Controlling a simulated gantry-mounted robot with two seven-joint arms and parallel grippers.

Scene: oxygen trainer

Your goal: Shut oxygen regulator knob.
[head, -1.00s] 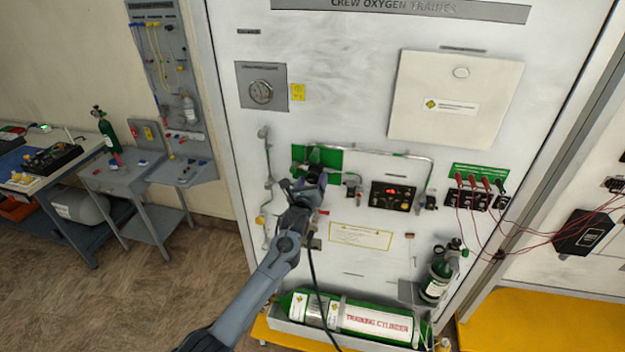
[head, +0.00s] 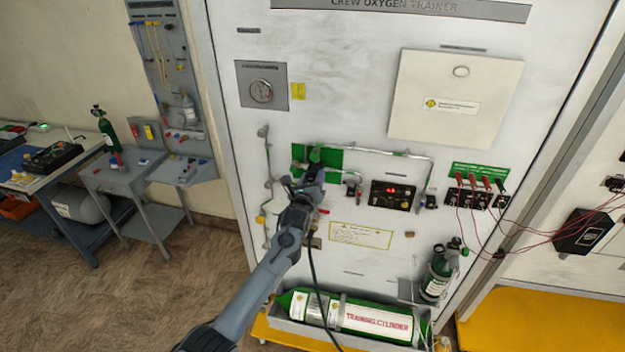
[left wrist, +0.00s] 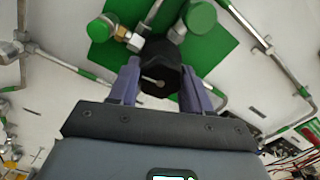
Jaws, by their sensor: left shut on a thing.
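The regulator knob (left wrist: 160,78) is a dark faceted knob in front of a green panel patch, seen in the left wrist view. My left gripper (left wrist: 157,88) has one finger on each side of it and is shut on it. In the head view the left gripper (head: 306,180) reaches up to the green patch (head: 327,159) on the white trainer panel and hides most of the knob. A round green part (left wrist: 200,17) sits just above the right finger in the wrist view. My right gripper is not in view.
A green training cylinder (head: 345,315) lies in a tray below. Red leads (head: 480,215) hang at the right. A workbench stands at the left.

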